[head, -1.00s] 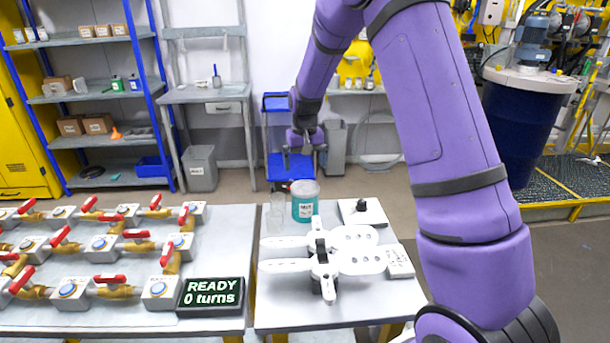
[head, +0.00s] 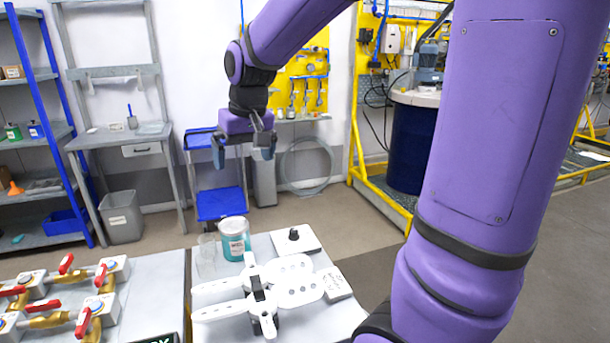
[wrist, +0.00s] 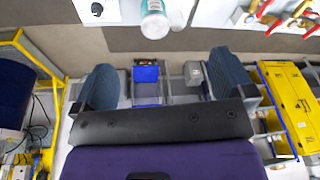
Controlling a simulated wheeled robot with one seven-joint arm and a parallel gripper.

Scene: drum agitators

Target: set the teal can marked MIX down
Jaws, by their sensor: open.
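The teal can (head: 235,240) with a white label stands upright near the back left of the right-hand table (head: 300,323); its lettering is too small to read for certain. It also shows at the top of the wrist view (wrist: 154,22). My gripper (head: 244,150) is open and empty, raised in the air above and behind the can, clear of it. In the wrist view its two blue-grey fingers (wrist: 172,82) are wide apart with nothing between them.
A clear glass (head: 207,250) stands just left of the can. A white plate with a black knob (head: 296,240) lies to its right. A white clamp-like fixture (head: 262,292) lies in front. Valves with red handles (head: 70,290) fill the left table.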

